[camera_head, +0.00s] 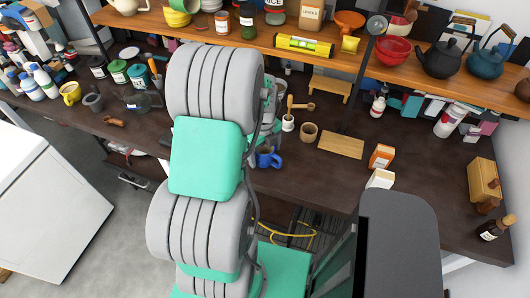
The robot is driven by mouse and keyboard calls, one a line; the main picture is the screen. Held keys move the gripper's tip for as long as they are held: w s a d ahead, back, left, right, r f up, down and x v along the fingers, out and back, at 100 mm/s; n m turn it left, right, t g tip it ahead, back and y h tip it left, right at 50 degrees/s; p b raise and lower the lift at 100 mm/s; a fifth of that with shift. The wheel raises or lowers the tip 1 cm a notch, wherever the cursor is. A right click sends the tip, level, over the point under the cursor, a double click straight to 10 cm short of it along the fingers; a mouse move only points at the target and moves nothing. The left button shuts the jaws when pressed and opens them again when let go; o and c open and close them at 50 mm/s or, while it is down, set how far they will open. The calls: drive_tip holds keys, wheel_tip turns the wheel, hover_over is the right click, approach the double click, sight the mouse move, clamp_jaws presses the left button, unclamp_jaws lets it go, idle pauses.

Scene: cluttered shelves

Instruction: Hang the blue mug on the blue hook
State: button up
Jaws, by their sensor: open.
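The blue mug (268,158) stands on the dark worktop near its front edge, just right of my arm. A dark interior shows at its top, and my arm stands close to its left side. My gripper (268,128) is only partly in view behind my large grey and green arm links, just above and behind the mug. It is open, and its fingertips are mostly hidden. I see no blue hook; my arm covers part of the worktop and shelf.
A brown cup (309,132), a mortar with pestle (289,122) and a wooden board (341,146) lie right of the mug. Two small boxes (381,157) stand farther right. The shelf above (290,48) holds bowls, jars and kettles. Bare worktop lies in front of the board.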

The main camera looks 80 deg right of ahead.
drive_tip(key=shift+c, duration=0.5)
drive_tip(key=c, duration=1.5)
